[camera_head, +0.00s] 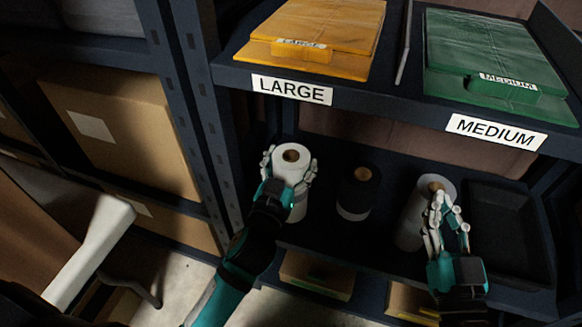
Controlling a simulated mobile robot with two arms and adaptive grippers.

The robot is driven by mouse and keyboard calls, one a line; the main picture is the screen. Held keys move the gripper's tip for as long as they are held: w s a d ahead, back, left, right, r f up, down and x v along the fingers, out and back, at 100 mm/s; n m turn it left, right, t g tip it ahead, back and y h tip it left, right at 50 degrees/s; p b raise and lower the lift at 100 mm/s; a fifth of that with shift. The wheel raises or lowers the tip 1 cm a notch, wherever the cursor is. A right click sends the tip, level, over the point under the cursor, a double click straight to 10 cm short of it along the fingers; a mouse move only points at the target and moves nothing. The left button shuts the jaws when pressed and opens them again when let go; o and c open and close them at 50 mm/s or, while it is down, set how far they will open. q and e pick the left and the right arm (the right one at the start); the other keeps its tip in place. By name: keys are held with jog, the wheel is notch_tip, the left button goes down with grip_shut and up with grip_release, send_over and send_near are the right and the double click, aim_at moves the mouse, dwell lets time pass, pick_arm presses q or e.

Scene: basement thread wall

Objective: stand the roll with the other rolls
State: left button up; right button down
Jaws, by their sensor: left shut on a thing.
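A white roll (291,154) with a brown core is upright at the left of the lower shelf (330,240), between the fingers of my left gripper (289,168). That gripper is shut on it. I cannot tell whether its base touches the shelf. A dark roll (358,190) with a white lower band stands upright to its right, apart from it. Another pale roll (411,220) stands further right. My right gripper (447,208) is in front of this roll and partly hides it; I cannot tell whether they touch or how far the fingers are open.
Above, a shelf bears yellow packs (318,35) and green packs (490,60) over LARGE and MEDIUM labels. A dark tray (508,235) lies right of the rolls. A metal upright (200,100) bounds the left side. Cartons (130,125) stand beyond it.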

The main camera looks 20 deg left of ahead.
pick_arm(q)
jog(key=shift+f+b, duration=0.4)
jog(key=shift+f, duration=0.1)
pick_arm(e)
jog(key=r+t, duration=0.1)
jog(key=r+t+y, duration=0.1)
jog(key=r, duration=0.1)
jog(key=s+r+t, duration=0.1)
jog(key=r, duration=0.1)
jog(key=shift+s+a, duration=0.1)
jog(key=shift+a, duration=0.15)
pick_arm(q)
jog(key=shift+f, duration=0.1)
jog(key=o, duration=1.7)
pick_arm(e)
jog(key=shift+s+r+t, duration=0.15)
jog(key=shift+r+t, duration=0.05)
jog(key=shift+t, duration=0.1)
